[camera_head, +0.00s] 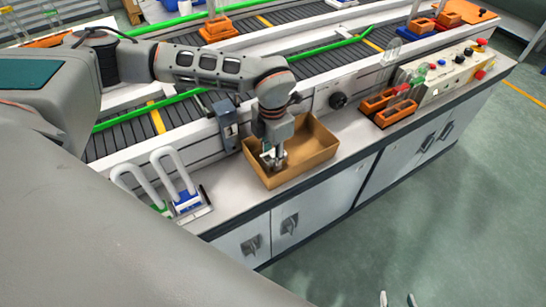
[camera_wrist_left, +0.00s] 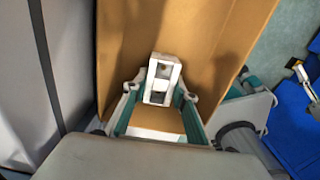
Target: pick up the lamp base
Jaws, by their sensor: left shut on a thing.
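My left gripper (camera_head: 272,158) reaches down into an open cardboard box (camera_head: 318,142) on the workbench. In the left wrist view, its two fingers (camera_wrist_left: 160,100) are closed on a small white block-like piece with an opening in it, which I take to be the lamp base (camera_wrist_left: 163,72). The brown cardboard of the box lies behind and around it. In the head view the piece is mostly hidden by the gripper. My right gripper (camera_head: 397,300) shows only as two separated fingertips at the bottom edge, over the floor, with nothing visible between them.
White curved-handled tools with blue and green bases (camera_head: 186,201) stand left of the box. Orange trays (camera_head: 378,101) and a control panel with colored buttons (camera_head: 458,68) are to the right. Conveyors (camera_head: 180,113) run behind. Bench surface between box and trays is clear.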

